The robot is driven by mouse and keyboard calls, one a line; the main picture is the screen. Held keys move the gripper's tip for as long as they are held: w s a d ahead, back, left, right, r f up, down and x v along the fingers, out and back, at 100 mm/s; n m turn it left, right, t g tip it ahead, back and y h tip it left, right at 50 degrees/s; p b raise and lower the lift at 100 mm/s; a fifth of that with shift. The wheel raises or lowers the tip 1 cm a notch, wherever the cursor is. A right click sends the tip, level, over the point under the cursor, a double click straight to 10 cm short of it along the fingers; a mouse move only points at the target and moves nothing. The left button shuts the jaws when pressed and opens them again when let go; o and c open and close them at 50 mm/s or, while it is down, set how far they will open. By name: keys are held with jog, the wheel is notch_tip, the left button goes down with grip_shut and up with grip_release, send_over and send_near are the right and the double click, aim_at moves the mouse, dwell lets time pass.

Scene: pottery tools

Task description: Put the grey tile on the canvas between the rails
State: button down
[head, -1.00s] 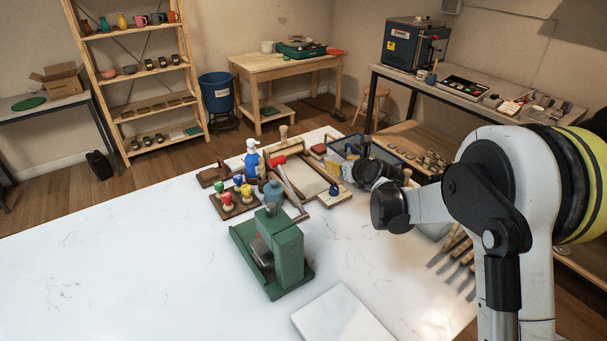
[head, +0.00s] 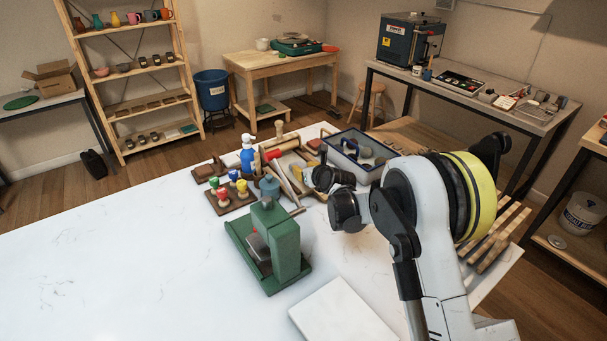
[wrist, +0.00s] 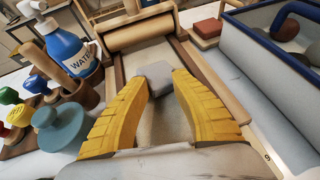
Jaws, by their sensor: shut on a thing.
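The grey tile (wrist: 155,73) is a small pale block at the fingertips of my gripper (wrist: 162,80) in the wrist view. The yellow fingers are closed on it. Below it lies the cream canvas (wrist: 150,120), with a wooden rail on the left (wrist: 118,82) and another on the right (wrist: 212,82). The tile appears over the canvas between the rails; whether it touches the canvas I cannot tell. In the head view my dark wrist hides the fingertips, the tile and part of the canvas board.
A wooden roller (wrist: 135,32) crosses the board's far end. A blue-rimmed bin (head: 360,150) stands close on the right. A spray bottle (head: 248,155), coloured-knob stamps (head: 237,185) and a blue-grey lidded pot (wrist: 60,130) stand left. A green press (head: 275,240) and white slab (head: 340,312) are nearer.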

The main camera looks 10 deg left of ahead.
jog(key=shift+f, duration=0.55)
jog(key=shift+f, duration=0.2)
jog(key=c, duration=1)
grip_release()
